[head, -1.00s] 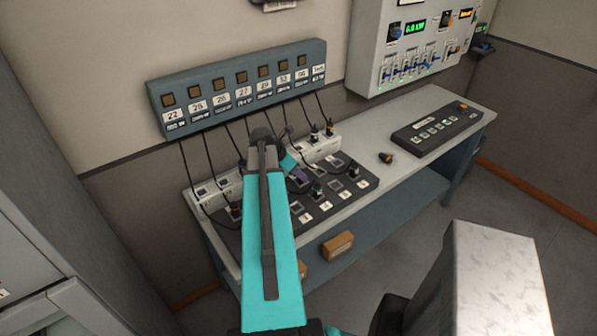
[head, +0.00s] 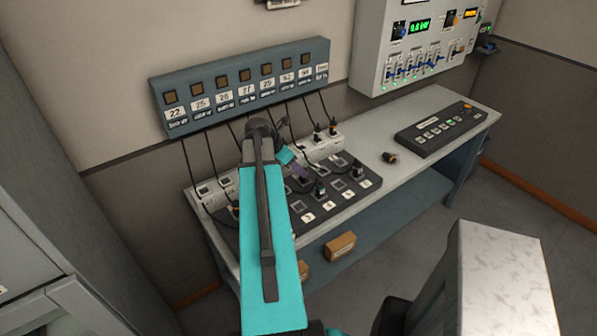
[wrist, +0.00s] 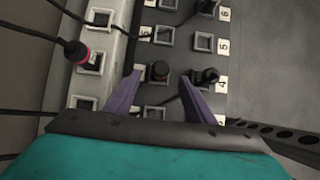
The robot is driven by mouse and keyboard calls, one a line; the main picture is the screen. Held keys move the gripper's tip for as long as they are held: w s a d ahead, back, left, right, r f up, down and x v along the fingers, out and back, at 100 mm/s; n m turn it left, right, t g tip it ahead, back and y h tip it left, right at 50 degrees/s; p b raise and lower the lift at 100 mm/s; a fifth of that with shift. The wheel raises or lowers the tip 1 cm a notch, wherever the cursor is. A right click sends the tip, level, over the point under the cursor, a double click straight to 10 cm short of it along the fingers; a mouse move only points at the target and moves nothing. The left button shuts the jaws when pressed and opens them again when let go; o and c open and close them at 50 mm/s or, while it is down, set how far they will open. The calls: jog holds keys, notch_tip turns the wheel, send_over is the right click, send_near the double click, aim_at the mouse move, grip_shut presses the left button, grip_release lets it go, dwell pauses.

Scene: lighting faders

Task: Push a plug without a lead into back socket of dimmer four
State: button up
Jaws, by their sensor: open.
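My gripper (wrist: 161,78) is open over the dark dimmer panel, with one purple finger on each side of a dark plug (wrist: 158,70). This plug has a brownish top and shows no lead. It stands at the back-row socket level with the label 4 (wrist: 222,82); how deep it sits I cannot tell. A black plug with a lead (wrist: 207,77) is in the front-row socket beside that label, close to the right finger. In the head view my purple fingers (head: 300,171) are over the panel (head: 335,205), and my arm hides part of it.
A white socket strip (wrist: 98,50) with a red-ringed plug (wrist: 76,52) runs along the back. Leads hang from the numbered wall box (head: 245,85). A loose plug (head: 390,158) lies on the bench near a small console (head: 440,128).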

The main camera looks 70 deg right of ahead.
jog(key=b+v, duration=0.2)
jog(key=v, duration=0.7)
jog(key=shift+a+r, duration=0.15)
jog(key=shift+r, duration=0.2)
dwell(0.4)
